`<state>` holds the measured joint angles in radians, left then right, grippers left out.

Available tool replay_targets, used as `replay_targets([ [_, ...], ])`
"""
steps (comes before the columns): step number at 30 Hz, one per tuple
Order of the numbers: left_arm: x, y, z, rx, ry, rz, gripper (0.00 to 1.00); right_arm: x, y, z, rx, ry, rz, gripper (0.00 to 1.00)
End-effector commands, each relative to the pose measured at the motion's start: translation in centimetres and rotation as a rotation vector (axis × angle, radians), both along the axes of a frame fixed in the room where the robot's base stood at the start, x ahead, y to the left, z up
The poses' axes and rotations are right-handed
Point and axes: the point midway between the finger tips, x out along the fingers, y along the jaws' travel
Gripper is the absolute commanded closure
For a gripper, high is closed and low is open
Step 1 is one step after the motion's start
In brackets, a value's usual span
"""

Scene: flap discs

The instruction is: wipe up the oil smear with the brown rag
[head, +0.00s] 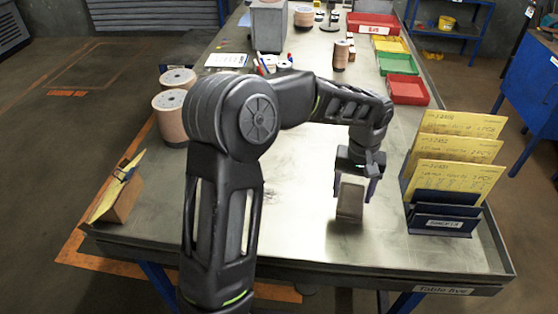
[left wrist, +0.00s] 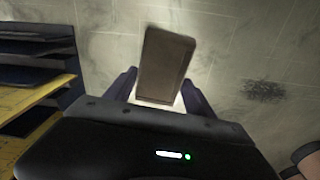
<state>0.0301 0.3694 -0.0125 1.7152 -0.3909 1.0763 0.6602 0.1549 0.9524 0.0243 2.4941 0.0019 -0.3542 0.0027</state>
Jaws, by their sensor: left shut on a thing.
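My left gripper (head: 357,186) points down over the metal table (head: 300,210), shut on the brown rag (head: 350,201), a folded, blocky grey-brown piece. The rag seems to hang above the table, with a shadow below it. In the left wrist view the rag (left wrist: 165,62) stands between the two fingers of the gripper (left wrist: 160,92), slightly tilted. A dark speckled patch, the oil smear (left wrist: 264,90), lies on the table to the right of the rag in that view, apart from it. My right gripper is not in view.
A blue rack (head: 440,212) with yellow cards stands close to the right of the gripper. Red (head: 407,89), green (head: 398,64) and yellow trays line the right edge. Disc stacks (head: 170,115) stand at the left edge. The front middle of the table is clear.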

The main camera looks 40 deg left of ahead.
Motion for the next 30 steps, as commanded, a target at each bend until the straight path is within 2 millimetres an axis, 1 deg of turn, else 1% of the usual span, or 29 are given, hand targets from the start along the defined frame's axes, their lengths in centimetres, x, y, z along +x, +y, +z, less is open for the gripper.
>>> replay_targets([
  [1,-0.7,2.3,0.9,0.0,0.0,0.151,0.7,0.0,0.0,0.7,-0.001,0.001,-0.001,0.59],
  [2,-1.1,3.5,1.3,0.001,0.0,0.255,0.7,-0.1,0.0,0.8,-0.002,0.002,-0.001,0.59],
  [3,-1.8,5.3,1.7,0.001,0.0,0.397,0.7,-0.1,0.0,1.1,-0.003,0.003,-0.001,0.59],
  [5,-3.0,7.8,2.4,0.001,0.001,0.615,0.7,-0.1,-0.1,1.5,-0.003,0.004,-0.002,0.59],
  [6,-3.8,9.4,2.9,0.002,0.002,0.757,0.7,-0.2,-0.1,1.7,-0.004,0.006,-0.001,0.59],
  [9,-5.9,12.7,3.8,0.002,0.002,1.079,0.7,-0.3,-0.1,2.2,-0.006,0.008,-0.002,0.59],
  [12,-7.6,15.0,4.4,0.003,0.002,1.32,0.7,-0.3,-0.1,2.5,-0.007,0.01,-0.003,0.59],
  [15,-8.6,16.3,4.8,0.004,0.001,1.463,0.7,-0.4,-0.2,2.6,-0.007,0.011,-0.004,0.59],
  [18,-8.9,16.7,4.8,0.004,0.002,1.517,0.7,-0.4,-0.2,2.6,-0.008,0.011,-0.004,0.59],
  [26,-8.9,16.7,4.7,0.004,0.002,1.519,0.7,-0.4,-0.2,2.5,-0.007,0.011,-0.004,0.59],
  [30,-8.9,16.5,4.3,0.004,0.002,1.517,0.7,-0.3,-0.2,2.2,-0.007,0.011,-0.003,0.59],
])
